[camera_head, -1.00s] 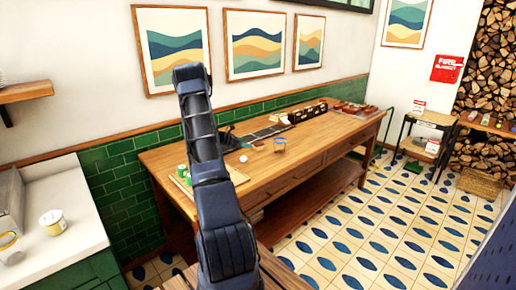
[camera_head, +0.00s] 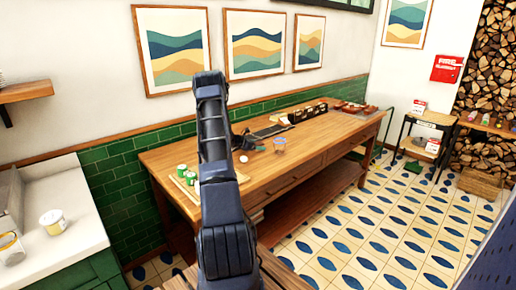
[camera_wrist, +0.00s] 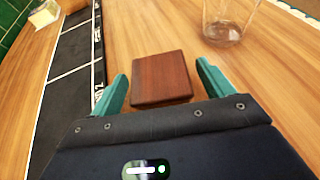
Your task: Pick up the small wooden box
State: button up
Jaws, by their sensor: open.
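The small wooden box (camera_wrist: 162,78) is a reddish-brown block lying on the wooden table top in the wrist view. My gripper (camera_wrist: 160,83) is open, with one teal finger on each side of the box. The fingers appear apart from the box, and their exact height above the table is hard to tell. In the head view my dark arm reaches over the table (camera_head: 290,165), and I cannot make out the gripper or this box there.
A clear glass (camera_wrist: 223,22) stands right of and beyond the box. A black strip (camera_wrist: 75,75) with white lines runs along the left. A pale yellowish block (camera_wrist: 44,13) sits at upper left.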

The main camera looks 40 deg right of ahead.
jog(key=c, duration=1.1)
